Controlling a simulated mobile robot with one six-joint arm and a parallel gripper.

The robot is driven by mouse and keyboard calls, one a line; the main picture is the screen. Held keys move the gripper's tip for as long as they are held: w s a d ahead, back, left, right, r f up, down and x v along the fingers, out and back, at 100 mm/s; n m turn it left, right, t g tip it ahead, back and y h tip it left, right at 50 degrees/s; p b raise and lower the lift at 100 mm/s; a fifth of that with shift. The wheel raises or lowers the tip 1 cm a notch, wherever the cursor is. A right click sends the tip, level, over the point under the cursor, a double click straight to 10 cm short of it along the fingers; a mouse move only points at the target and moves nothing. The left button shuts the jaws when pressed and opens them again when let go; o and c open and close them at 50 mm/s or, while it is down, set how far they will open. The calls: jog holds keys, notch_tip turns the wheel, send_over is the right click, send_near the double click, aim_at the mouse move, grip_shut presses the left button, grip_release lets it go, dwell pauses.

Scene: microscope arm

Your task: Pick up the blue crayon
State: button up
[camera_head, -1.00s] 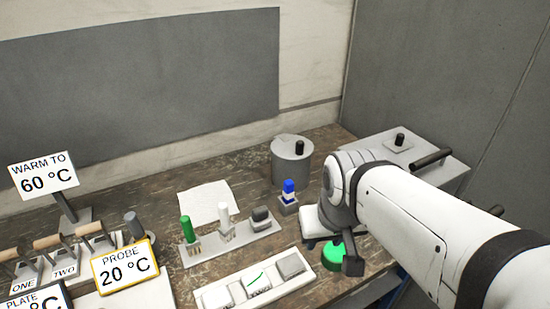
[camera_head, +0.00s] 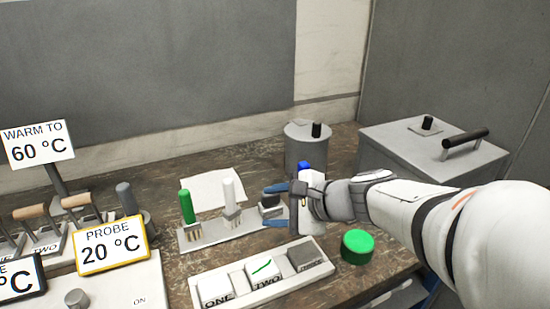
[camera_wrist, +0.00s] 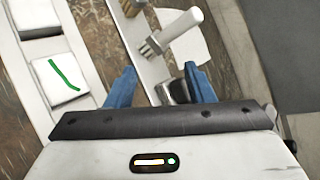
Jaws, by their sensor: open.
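The blue crayon shows only as a small blue top (camera_head: 304,167) behind my wrist in the head view. The rest of it and its holder are hidden there. I cannot make it out in the wrist view. My gripper (camera_head: 270,205) is open and points left over the right end of the crayon rack. Its two blue fingers lie on either side of a dark block (camera_head: 269,200) on that rack. In the wrist view the open fingers (camera_wrist: 161,86) also flank the dark-topped block (camera_wrist: 175,91). Nothing is held.
The rack (camera_head: 205,237) also holds a green crayon (camera_head: 186,206) and a white crayon (camera_head: 229,192). A tray of labelled blocks (camera_head: 240,292) lies in front. A green button (camera_head: 357,246) stands below my arm. A grey canister (camera_head: 300,150) and a metal box (camera_head: 405,165) are behind.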

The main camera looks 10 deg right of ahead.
jog(key=w+d+f+m+t+b, duration=0.3)
jog(key=w+m+t+b, duration=0.1)
jog(key=w+m, duration=0.2)
jog(key=m+t+h+b, duration=0.4)
jog(key=m+t+b, duration=0.1)
jog(key=m, duration=0.5)
send_near(300, 169)
jog(key=w, duration=0.1)
jog(key=w+f, duration=0.1)
jog(key=w, duration=0.1)
jog(key=w+f, duration=0.1)
jog(key=shift+w+d, duration=0.15)
jog(key=shift+w, duration=0.2)
jog(key=shift+w+d+m+t, duration=0.1)
jog(key=shift+w+m+t, duration=0.15)
jog(key=shift+m+t, duration=0.05)
jog(key=x, duration=0.3)
jog(key=a+x, duration=0.1)
jog(key=x, duration=0.2)
jog(key=shift+w+f+b, duration=0.1)
jog(key=shift+f+b, duration=0.05)
jog(key=shift+b, duration=0.25)
jog(key=shift+w+a, duration=0.1)
jog(key=shift+w, duration=0.35)
grip_shut()
